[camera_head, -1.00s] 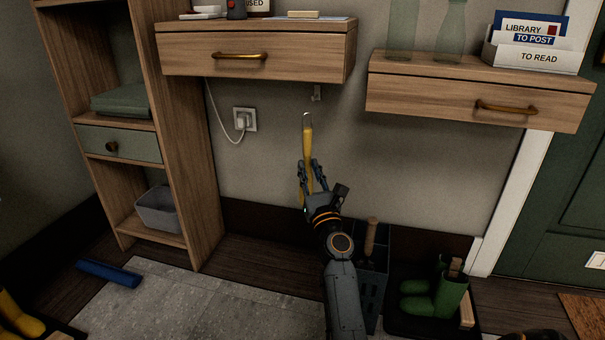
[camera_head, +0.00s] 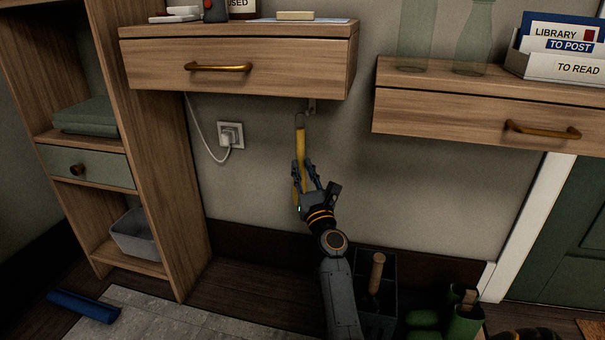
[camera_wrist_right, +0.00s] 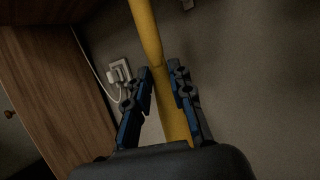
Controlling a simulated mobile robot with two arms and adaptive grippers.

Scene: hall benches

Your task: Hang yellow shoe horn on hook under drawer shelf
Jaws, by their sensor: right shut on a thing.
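The yellow shoe horn (camera_head: 300,148) is upright in the head view, with a wire loop at its top end. My right gripper (camera_head: 308,180) is shut on it; the right wrist view shows the shoe horn (camera_wrist_right: 150,40) between the two fingers (camera_wrist_right: 165,95). The small metal hook (camera_head: 311,106) is under the right end of the left drawer shelf (camera_head: 235,68). The loop is just below and left of the hook in the picture; whether they touch cannot be told. My left gripper is not in view.
A wall socket (camera_head: 231,136) with a plugged white cable is left of the shoe horn. A second drawer shelf (camera_head: 460,115) is to the right. A tall wooden shelf unit (camera_head: 160,150) stands left. A dark bin (camera_head: 392,290) and green boots (camera_head: 465,322) are on the floor below.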

